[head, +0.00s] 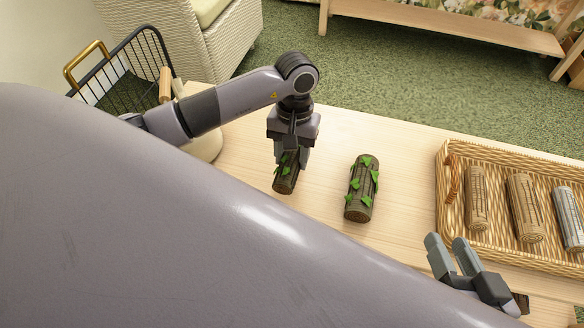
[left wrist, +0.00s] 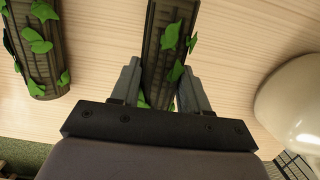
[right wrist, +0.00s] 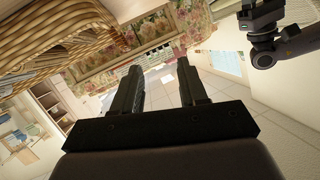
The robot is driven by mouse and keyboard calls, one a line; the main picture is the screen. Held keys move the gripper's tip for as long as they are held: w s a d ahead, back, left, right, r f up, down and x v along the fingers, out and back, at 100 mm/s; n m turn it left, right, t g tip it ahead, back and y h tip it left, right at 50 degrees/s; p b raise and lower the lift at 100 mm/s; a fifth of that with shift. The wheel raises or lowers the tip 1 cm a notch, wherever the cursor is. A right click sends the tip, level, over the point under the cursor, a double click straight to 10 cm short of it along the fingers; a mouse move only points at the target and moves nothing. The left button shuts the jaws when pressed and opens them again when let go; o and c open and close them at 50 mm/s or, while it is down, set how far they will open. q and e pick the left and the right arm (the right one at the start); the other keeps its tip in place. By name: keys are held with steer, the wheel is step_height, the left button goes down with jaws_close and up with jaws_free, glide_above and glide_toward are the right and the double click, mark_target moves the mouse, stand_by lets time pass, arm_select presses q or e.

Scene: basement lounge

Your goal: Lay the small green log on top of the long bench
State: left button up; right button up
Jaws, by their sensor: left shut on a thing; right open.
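The small green log (head: 286,178), dark bark with green ivy leaves, is between the fingers of my left gripper (head: 291,150), which is shut on it over the pale wooden table. In the left wrist view the log (left wrist: 168,35) runs lengthwise between the fingers. I cannot tell whether it touches the table. A larger ivy-covered log (head: 361,188) lies just right of it, also seen in the left wrist view (left wrist: 38,45). A long, low wooden bench (head: 440,22) stands across the green carpet at the back. My right gripper (head: 448,250) is open and empty near the basket tray.
A wicker tray (head: 447,200) at the right of the table (head: 400,245) holds brown logs (head: 525,207) and a grey log (head: 570,218). A black wire basket (head: 125,75) and a wicker armchair (head: 190,40) stand at the upper left. Green carpet (head: 370,75) separates table and bench.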

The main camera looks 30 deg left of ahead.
mark_target(292, 166)
arm_select(q)
step_height(292, 166, down, 4)
steer(key=shift+r+b, duration=0.15)
steer(key=shift+b, duration=0.55)
steer(key=shift+f, duration=0.3)
steer(key=shift+r, duration=0.1)
arm_select(e)
steer(key=shift+s+d+t, duration=0.2)
steer(key=shift+d+t, duration=0.1)
steer(key=shift+d, duration=0.2)
steer(key=shift+f, duration=0.1)
arm_select(q)
steer(key=shift+f, duration=0.2)
steer(key=o, duration=1.2)
steer(key=shift+c, duration=0.2)
arm_select(e)
steer(key=shift+d+n, duration=0.1)
steer(key=shift+n, duration=0.2)
